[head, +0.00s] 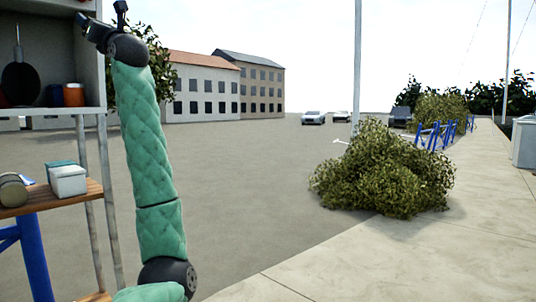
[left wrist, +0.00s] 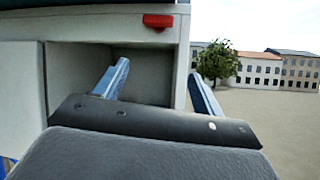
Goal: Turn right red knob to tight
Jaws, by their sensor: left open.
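A small red part (left wrist: 158,22), possibly a red knob, sits on the pale front edge of a cabinet at the top of the left wrist view. My left gripper (left wrist: 158,70) is open, its two blue fingers apart with nothing between them. It is below the red part and in front of the open cabinet compartment (left wrist: 150,62). No contact with the red part shows. In the head view my left arm reaches up to the upper left, and no red knob can be made out there. My right gripper is not in view.
In the head view a grey cabinet (head: 92,50) holds an orange container (head: 73,95). Below it, a wooden shelf (head: 92,190) carries a white box (head: 68,181). A metal post (head: 88,175) stands beside my arm. Open pavement and a bush (head: 385,172) lie to the right.

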